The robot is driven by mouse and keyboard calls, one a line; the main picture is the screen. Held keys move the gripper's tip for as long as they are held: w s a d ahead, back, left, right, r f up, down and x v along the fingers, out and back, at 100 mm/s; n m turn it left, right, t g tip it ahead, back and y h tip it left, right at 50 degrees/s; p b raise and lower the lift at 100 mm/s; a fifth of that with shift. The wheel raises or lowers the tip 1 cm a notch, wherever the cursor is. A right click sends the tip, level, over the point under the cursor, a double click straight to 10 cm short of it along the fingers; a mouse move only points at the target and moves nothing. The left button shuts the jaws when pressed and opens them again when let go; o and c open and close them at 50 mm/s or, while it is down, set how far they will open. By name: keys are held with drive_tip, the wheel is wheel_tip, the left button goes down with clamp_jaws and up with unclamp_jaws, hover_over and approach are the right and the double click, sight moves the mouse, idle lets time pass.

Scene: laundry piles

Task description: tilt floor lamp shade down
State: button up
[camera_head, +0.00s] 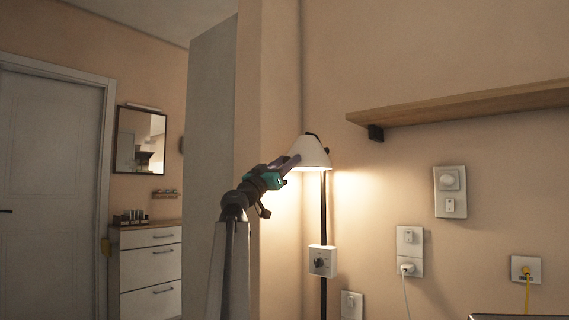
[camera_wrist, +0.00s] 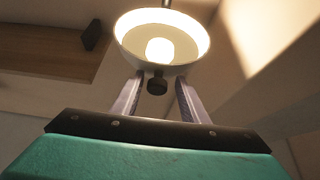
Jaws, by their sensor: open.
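The white floor lamp shade (camera_head: 311,152) sits at the top of a dark pole (camera_head: 323,210) near the wall corner, and it is lit. In the wrist view the shade (camera_wrist: 124,38) shows from below, with a glowing bulb (camera_wrist: 159,51) inside and a dark knob (camera_wrist: 157,84) at its near rim. My gripper (camera_head: 292,162) is at the left side of the shade. In the wrist view my gripper (camera_wrist: 158,80) is open, with one finger on each side of the knob. I cannot tell whether the fingers touch the shade.
A wooden shelf (camera_head: 460,103) juts from the wall at right. A control box with a dial (camera_head: 322,261) is on the lamp pole. Switches and sockets (camera_head: 409,251) are on the wall. A grey panel (camera_head: 211,150) stands behind my arm; a white dresser (camera_head: 148,268) is at left.

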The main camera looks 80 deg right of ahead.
drive_tip(key=shift+a, duration=0.2)
drive_tip(key=p+v, duration=0.2)
drive_tip(key=v, duration=1.1)
drive_tip(key=shift+a+f, duration=0.2)
idle(0.3)
drive_tip(key=shift+w, duration=0.1)
